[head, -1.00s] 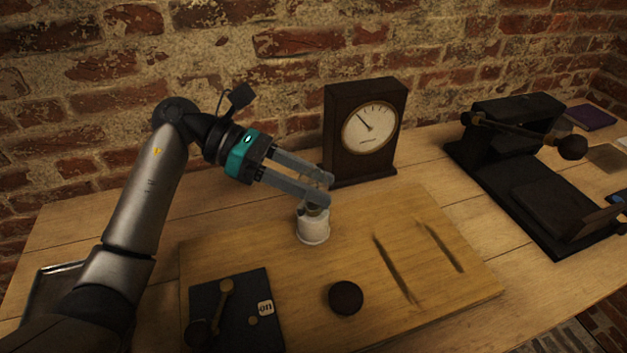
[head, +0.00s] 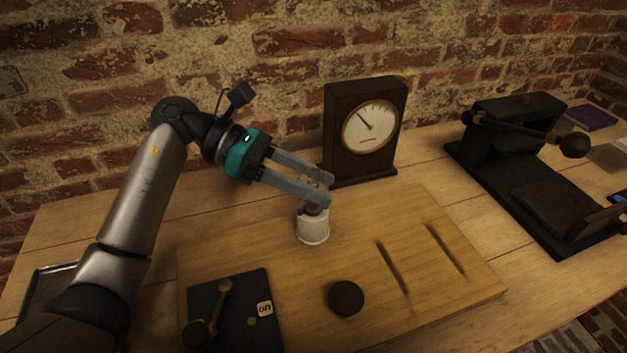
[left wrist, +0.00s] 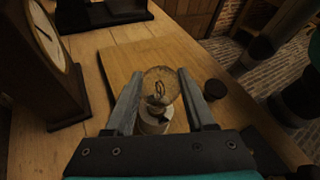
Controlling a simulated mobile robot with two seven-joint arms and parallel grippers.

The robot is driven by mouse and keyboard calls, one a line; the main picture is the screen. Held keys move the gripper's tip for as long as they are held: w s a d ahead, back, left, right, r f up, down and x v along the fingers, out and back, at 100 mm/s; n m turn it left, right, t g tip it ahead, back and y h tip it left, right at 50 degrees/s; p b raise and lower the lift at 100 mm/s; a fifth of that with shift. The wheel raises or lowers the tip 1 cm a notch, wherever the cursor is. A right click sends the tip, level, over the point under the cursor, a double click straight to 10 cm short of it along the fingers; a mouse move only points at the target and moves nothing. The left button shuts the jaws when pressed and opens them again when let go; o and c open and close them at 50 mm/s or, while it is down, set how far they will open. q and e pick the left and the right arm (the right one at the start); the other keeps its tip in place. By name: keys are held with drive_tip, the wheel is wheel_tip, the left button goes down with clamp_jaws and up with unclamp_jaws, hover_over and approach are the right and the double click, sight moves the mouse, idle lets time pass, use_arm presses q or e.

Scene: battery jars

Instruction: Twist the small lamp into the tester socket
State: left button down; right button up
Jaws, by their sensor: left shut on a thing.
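The small lamp has a clear glass bulb, seen well in the left wrist view (left wrist: 160,87) with a coiled filament inside. The tester socket is a white round holder (head: 313,228) standing on the wooden board, and it shows below the lamp in the left wrist view (left wrist: 153,124). My left gripper (head: 327,190) is shut on the lamp, directly over the socket. The lamp's base is at the socket's top; how deep it sits I cannot tell. The fingers partly hide the lamp in the head view. My right gripper is not in view.
A dark-cased gauge (head: 364,130) stands just behind the gripper. A black knob (head: 346,298) and a black switch plate (head: 236,312) are on the board (head: 440,290) in front, with two slots at right. A black press-like machine (head: 530,175) stands farther right.

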use_arm(q)
drive_tip(key=shift+f, duration=0.1)
drive_tip(key=shift+f+m+g+b, duration=0.1)
drive_tip(key=shift+m+g+b, duration=0.35)
drive_tip(key=shift+b, duration=0.2)
drive_tip(key=shift+f+m+g+y+b, duration=0.1)
drive_tip(key=shift+m+g+y+b, duration=1.2)
drive_tip(key=shift+m+g+b, duration=1.4)
drive_tip(key=shift+y+b, duration=0.45)
drive_tip(key=shift+y, duration=0.05)
drive_tip(key=shift+c, duration=0.8)
unclamp_jaws()
drive_tip(key=shift+r, duration=0.2)
